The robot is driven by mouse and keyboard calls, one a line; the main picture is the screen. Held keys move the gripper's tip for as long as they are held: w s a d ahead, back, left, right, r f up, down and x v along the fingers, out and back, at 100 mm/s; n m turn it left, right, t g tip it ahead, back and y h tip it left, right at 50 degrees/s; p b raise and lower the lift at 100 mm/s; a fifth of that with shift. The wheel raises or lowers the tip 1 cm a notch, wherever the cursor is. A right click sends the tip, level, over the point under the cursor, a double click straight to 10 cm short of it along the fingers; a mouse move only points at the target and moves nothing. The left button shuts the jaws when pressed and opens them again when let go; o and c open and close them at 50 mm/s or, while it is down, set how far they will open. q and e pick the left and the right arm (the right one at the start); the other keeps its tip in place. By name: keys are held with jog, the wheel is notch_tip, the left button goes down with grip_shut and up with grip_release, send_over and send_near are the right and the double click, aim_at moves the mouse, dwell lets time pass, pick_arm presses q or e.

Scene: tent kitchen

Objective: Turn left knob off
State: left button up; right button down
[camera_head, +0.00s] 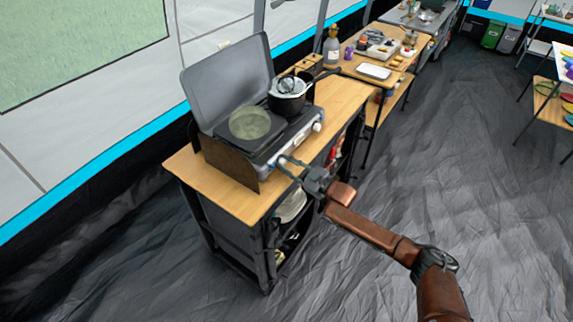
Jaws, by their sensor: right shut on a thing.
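A camping stove (225,152) with its lid raised stands on a wooden counter. Its front panel faces right and carries a pale right knob (317,126). My right gripper (285,163) reaches in from the lower right and is shut at the near, left end of that panel, where the left knob is. The fingers cover most of the left knob, so its angle cannot be told. A dark pot with a glass lid (288,92) sits on the right burner. A round greenish disc or dish (249,122) is on the left burner. My left gripper is not in view.
The wooden counter (230,194) has a bare strip at its near end. Shelves under it hold plates (290,206). A bottle (331,48) and a white tray (373,71) stand farther back. The dark floor to the right is clear.

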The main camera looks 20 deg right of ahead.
jog(key=m, duration=0.5)
jog(key=m+b, duration=0.1)
jog(key=shift+d+f+m+g, duration=0.15)
jog(key=shift+m+g, duration=0.15)
jog(key=shift+m, duration=0.1)
jog(key=shift+w+m+b, duration=0.1)
jog(key=shift+m+b, duration=0.5)
jog(key=shift+m, duration=0.6)
jog(key=m+b, duration=0.1)
jog(key=m, duration=0.2)
jog(key=shift+d+g+y+b, duration=0.1)
jog(key=shift+g+y+b, duration=0.2)
jog(key=shift+y+b, duration=0.1)
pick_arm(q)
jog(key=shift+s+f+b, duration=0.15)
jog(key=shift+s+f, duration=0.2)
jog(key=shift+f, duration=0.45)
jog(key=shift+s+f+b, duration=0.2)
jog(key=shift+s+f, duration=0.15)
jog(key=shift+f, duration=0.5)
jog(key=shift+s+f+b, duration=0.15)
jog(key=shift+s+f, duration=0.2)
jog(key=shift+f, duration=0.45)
pick_arm(e)
jog(key=shift+m, duration=0.9)
jog(key=c, duration=1.9)
grip_release()
